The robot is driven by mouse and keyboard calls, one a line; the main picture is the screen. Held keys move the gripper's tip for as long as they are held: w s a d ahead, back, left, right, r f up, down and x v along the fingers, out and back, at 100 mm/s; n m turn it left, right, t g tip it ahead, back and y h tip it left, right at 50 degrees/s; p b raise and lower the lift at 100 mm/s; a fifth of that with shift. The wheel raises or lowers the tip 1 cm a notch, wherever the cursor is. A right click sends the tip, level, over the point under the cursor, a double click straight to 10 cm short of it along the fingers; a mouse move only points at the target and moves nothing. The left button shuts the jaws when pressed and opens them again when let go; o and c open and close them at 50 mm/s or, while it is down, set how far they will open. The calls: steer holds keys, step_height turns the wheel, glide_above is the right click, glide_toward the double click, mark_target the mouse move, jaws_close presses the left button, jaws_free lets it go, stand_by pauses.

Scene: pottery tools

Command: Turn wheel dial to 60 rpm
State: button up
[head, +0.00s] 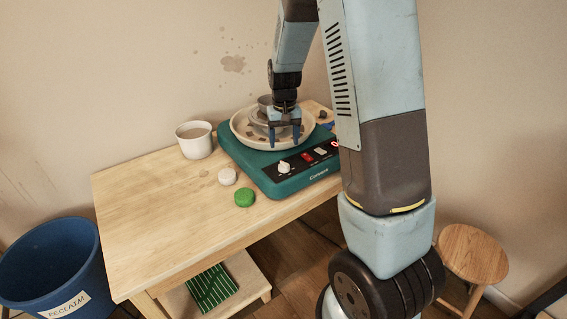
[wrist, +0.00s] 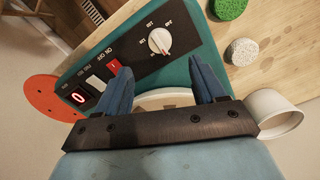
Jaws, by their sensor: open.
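The pottery wheel (head: 262,179) is a teal box with a black control panel on the table. Its white dial (head: 284,167) shows at the panel's left end, and in the wrist view the dial (wrist: 160,42) has a red mark and printed numbers around it, too small to read surely. The red display (wrist: 79,98) shows 0. My gripper (head: 284,138) is open and empty above the wheel's pale pan (head: 243,136), behind the panel. In the wrist view, my gripper (wrist: 160,72) has its blue fingers apart, with the dial beyond their tips and not between them.
A red switch (wrist: 114,66) and a white switch (wrist: 96,84) sit between dial and display. A white cup (head: 196,149), a white sponge (head: 227,176) and a green sponge (head: 244,197) stand left of the wheel. The table's left (head: 137,208) is clear.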

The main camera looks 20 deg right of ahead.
mark_target(284, 163)
step_height(284, 163, down, 10)
steer(key=shift+r, duration=0.1)
stand_by(0.4)
steer(key=c, duration=1)
steer(key=shift+a, duration=0.15)
steer(key=shift+c, duration=0.2)
